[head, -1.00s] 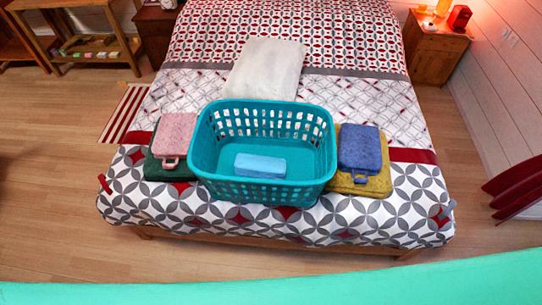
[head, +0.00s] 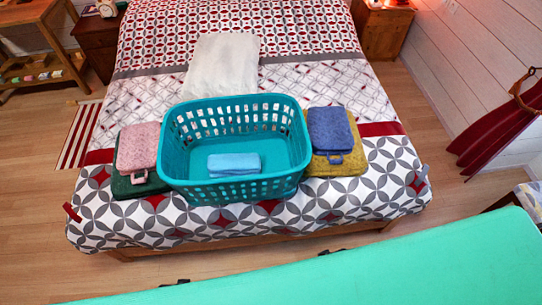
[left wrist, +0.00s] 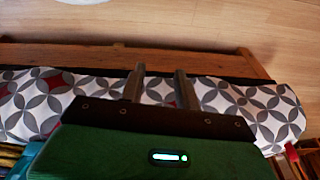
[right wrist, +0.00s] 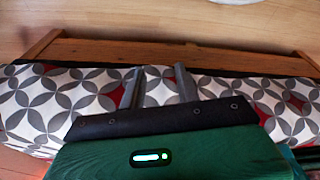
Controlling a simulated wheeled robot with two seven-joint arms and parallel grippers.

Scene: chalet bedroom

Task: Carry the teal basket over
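The teal basket (head: 175,150) stands upright on the foot end of the bed in the head view. A folded light-blue cloth (head: 234,163) lies inside it. Neither gripper is clearly visible in the head view. In the left wrist view my left gripper (left wrist: 158,86) has its two fingers apart with nothing between them, in front of the patterned bedspread. In the right wrist view my right gripper (right wrist: 158,86) likewise has its fingers apart and empty. No basket rim lies between either pair of fingers.
A pink bag (head: 138,147) on dark-green cloth stands left of the basket. A blue bag (head: 330,130) on a yellow folded cloth (head: 345,166) stands right. A white cloth (head: 222,65) lies behind. A mint-green surface (head: 400,265) crosses the bottom; I cannot tell what it is.

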